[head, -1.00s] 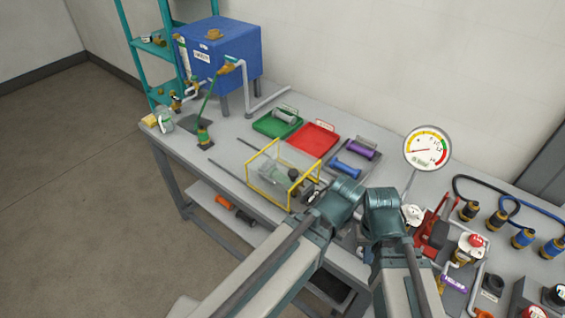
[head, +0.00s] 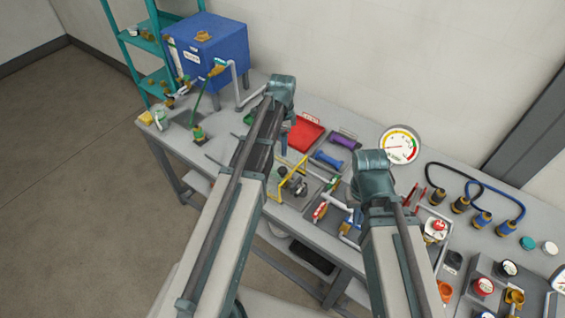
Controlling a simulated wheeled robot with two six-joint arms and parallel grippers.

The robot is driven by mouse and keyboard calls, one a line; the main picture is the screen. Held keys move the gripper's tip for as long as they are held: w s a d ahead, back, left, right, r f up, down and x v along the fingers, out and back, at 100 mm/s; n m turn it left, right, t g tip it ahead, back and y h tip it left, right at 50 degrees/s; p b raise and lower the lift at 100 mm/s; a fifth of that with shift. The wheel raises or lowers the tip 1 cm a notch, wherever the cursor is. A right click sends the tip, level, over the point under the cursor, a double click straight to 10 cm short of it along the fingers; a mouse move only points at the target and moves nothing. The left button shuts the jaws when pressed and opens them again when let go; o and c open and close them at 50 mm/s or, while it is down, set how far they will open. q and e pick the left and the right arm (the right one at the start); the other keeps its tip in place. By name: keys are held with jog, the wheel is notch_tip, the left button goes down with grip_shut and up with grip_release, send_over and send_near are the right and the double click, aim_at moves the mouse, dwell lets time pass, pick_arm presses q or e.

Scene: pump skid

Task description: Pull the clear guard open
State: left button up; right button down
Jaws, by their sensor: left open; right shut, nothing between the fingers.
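The clear guard (head: 304,168) has a yellow frame and stands over the pump on the bench. Its right end shows in the head view; my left arm covers its left part, so I cannot tell how far along its rails it sits. The pump (head: 294,186) shows partly at the guard's right end. A grey rail end (head: 213,161) sticks out left of my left arm. My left arm reaches over the guard, and its gripper is hidden behind the arm. My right arm is raised over the bench to the right; its gripper is hidden too.
A blue tank (head: 207,50) stands at the back left. A gauge (head: 400,145) and several hose connectors stand right.

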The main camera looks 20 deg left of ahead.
aim_at(283, 169)
pick_arm(q)
jog(key=shift+f, duration=0.2)
notch_tip(283, 169, down, 14)
jog(key=b, duration=1.4)
jog(key=shift+r, duration=0.2)
grip_shut()
dwell(0.5)
